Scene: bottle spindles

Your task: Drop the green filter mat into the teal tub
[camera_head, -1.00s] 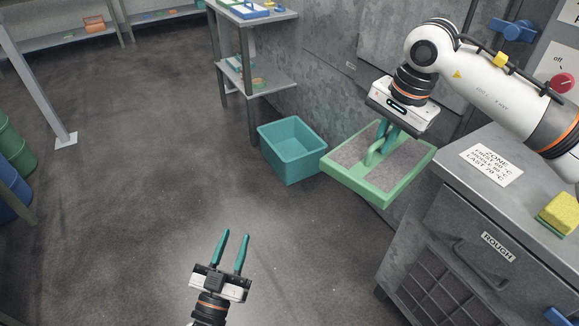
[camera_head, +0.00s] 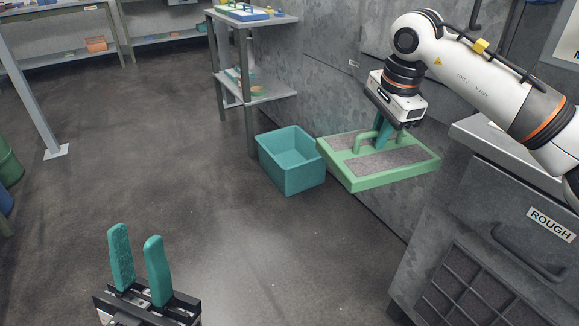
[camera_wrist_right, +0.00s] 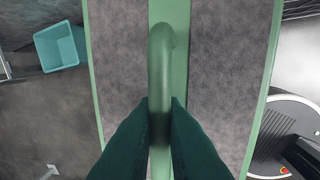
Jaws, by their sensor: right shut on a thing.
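The green filter mat (camera_head: 366,181) has a green frame, grey panels and a raised green handle. My right gripper (camera_head: 378,140) is shut on its handle and holds it in the air, right of the teal tub. The right wrist view shows the fingers closed around the handle (camera_wrist_right: 160,75). The teal tub (camera_head: 300,174) stands on the floor by the wall and looks empty where its inside shows. It also appears at the upper left of the right wrist view (camera_wrist_right: 57,47). My left gripper (camera_head: 137,268) is open and empty at the lower left.
A grey shelf unit (camera_head: 255,95) stands just behind the tub. A grey cabinet labelled ROUGH (camera_head: 497,215) is at the right, near the mat. The floor left of the tub is clear.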

